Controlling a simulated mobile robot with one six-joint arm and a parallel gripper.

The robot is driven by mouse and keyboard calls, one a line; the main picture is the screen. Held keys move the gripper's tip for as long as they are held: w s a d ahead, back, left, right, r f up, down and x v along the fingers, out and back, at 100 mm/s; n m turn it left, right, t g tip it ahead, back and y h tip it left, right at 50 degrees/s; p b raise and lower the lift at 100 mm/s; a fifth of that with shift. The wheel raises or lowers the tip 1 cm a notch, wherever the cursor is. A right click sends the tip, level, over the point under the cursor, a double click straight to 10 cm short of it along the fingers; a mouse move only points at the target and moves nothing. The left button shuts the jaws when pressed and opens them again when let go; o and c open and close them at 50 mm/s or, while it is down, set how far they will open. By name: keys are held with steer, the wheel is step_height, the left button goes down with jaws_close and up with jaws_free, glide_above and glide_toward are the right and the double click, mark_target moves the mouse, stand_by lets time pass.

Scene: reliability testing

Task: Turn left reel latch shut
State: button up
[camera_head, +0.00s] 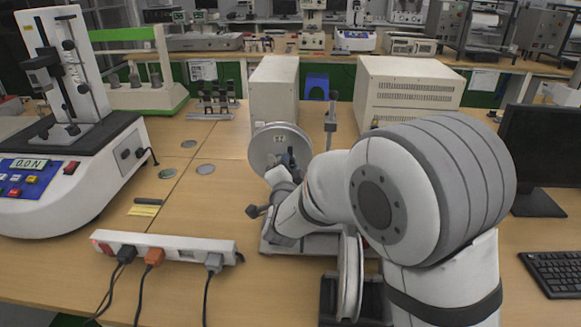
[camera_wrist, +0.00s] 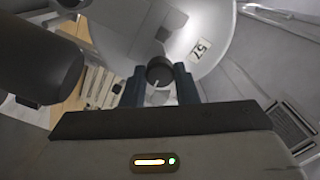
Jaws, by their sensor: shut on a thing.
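The left reel (camera_head: 268,145) is a pale grey disc standing upright near the middle of the table; in the wrist view its face (camera_wrist: 212,50) carries a "57" label. My gripper (camera_head: 288,160) is at the reel's hub, partly hidden by my arm in the head view. In the wrist view my gripper's two dark fingers (camera_wrist: 159,78) are closed on a dark round latch knob (camera_wrist: 159,68), one finger on each side. A thin light pin shows below the knob between the fingers. How far the latch is turned cannot be told.
Another reel (camera_head: 348,278) stands edge-on in front, beside my arm. A white power strip (camera_head: 165,246) with cables lies front left. A force tester (camera_head: 70,175) stands at left. Boxy instruments (camera_head: 274,98) stand behind. A monitor (camera_head: 540,150) and keyboard (camera_head: 553,272) are at right.

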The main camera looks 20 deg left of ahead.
steer(key=shift+n, duration=8.1)
steer(key=shift+f, duration=0.1)
steer(key=o, duration=1)
steer(key=shift+a, duration=0.1)
steer(key=shift+s, duration=0.1)
